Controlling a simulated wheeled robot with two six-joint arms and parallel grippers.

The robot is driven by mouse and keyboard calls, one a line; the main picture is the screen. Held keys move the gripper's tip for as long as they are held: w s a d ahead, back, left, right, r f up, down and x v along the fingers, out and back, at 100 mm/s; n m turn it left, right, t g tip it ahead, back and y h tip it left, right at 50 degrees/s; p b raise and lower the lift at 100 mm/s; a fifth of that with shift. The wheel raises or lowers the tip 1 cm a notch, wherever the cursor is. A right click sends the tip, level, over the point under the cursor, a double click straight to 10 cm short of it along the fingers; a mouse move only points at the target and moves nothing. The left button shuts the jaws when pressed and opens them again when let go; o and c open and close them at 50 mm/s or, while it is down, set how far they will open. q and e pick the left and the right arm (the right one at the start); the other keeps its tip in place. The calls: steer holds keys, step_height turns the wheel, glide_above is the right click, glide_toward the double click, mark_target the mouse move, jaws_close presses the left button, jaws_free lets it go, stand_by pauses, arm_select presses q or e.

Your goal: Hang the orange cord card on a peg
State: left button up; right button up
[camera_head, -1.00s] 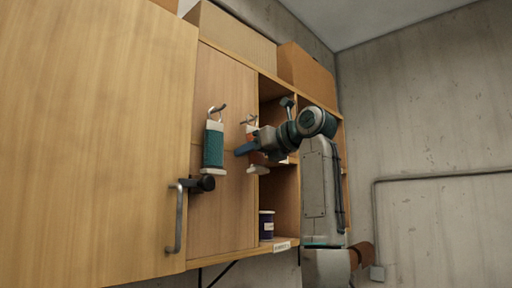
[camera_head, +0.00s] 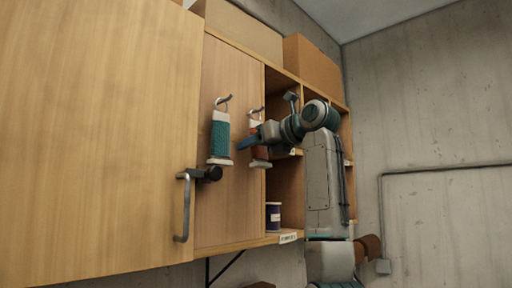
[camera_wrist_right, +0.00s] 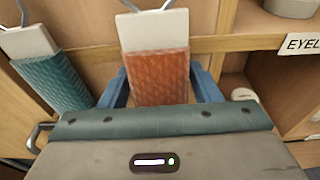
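The orange cord card (camera_head: 261,152) is upright in front of the wood panel, its white top at a metal peg (camera_head: 256,111). I cannot tell whether the peg passes through the card's hole. In the right wrist view the orange card (camera_wrist_right: 160,75) stands between the two blue fingers, which lie against its side edges; its lower end is hidden. My right gripper (camera_head: 249,142) appears shut on it. A teal cord card (camera_head: 220,140) hangs on another peg (camera_head: 223,101) to the left; it also shows in the right wrist view (camera_wrist_right: 52,83). My left gripper is not in view.
Open shelves right of the panel hold a dark blue tub (camera_head: 273,216). Boxes (camera_head: 312,65) sit on top. A label (camera_wrist_right: 303,43) marks a shelf edge.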

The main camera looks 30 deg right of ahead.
steer(key=shift+o, duration=1)
steer(key=shift+s, duration=0.1)
steer(key=b+v, duration=0.7)
steer(key=v, duration=0.3)
steer(key=shift+s+d, duration=0.15)
steer(key=shift+s, duration=0.15)
steer(key=shift+w+r, duration=0.1)
